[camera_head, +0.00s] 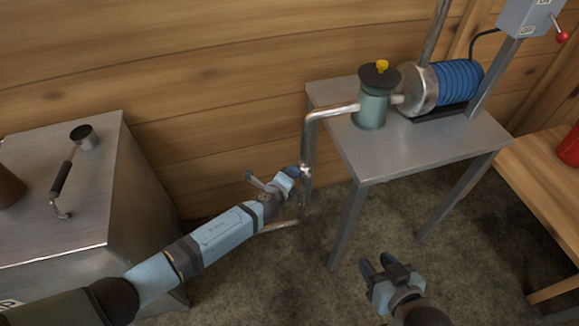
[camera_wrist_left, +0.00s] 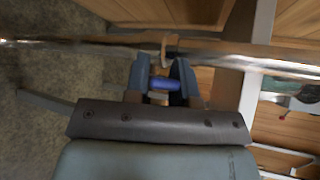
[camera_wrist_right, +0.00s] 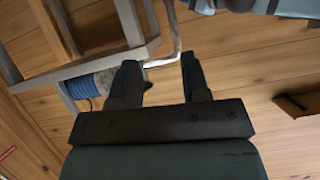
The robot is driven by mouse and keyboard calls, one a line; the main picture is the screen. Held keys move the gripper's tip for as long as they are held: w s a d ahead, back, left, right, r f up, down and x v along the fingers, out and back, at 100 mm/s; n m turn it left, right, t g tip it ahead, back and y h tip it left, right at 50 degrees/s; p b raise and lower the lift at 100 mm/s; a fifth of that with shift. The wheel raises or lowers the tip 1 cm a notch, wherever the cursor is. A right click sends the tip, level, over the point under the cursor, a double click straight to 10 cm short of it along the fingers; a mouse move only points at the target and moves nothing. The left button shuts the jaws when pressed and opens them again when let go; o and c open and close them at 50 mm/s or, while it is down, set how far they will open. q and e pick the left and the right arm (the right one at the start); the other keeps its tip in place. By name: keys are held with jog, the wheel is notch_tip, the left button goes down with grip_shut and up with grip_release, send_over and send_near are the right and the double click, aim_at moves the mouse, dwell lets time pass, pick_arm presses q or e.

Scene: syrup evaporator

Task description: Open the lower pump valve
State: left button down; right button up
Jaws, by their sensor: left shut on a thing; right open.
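The lower pump valve sits on the vertical steel pipe (camera_head: 308,142) that drops from the pump (camera_head: 371,108) at the table's left edge. Its blue handle (camera_wrist_left: 164,84) shows between my left fingers in the left wrist view, beside the pipe fitting (camera_wrist_left: 168,46). My left gripper (camera_head: 291,174) is shut on this handle and hides most of it from the head view. It also shows in the left wrist view (camera_wrist_left: 162,78). My right gripper (camera_head: 377,262) is open and empty above the floor, right of the table's front leg. It also shows in the right wrist view (camera_wrist_right: 160,68).
The grey metal table (camera_head: 420,150) carries the pump and its blue motor (camera_head: 458,82). A switch box (camera_head: 528,14) with a red-tipped lever stands above. A steel evaporator cabinet (camera_head: 75,195) is at left. A wooden bench (camera_head: 540,175) with a red object (camera_head: 569,148) is at right.

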pick_arm(q)
jog(key=r+p, duration=0.1)
jog(key=p, duration=0.2)
jog(key=shift+d+r+m+g, duration=0.1)
jog(key=shift+d+m+g, duration=0.05)
jog(key=shift+m+g, duration=0.2)
pick_arm(e)
jog(key=shift+d+r, duration=0.25)
jog(key=shift+r, duration=0.4)
pick_arm(q)
jog(key=shift+d+y+p, duration=0.1)
jog(key=shift+y+p, duration=0.3)
jog(key=shift+p, duration=0.25)
pick_arm(e)
jog(key=shift+s+d+g+h, duration=0.1)
jog(key=shift+d+g+h, duration=0.05)
jog(key=shift+g+h, duration=0.2)
pick_arm(q)
jog(key=shift+m+p, duration=0.25)
jog(key=shift+p, duration=0.1)
pick_arm(e)
jog(key=shift+f, duration=0.1)
pick_arm(q)
jog(key=c, duration=1)
grip_release()
jog(key=shift+o, duration=0.2)
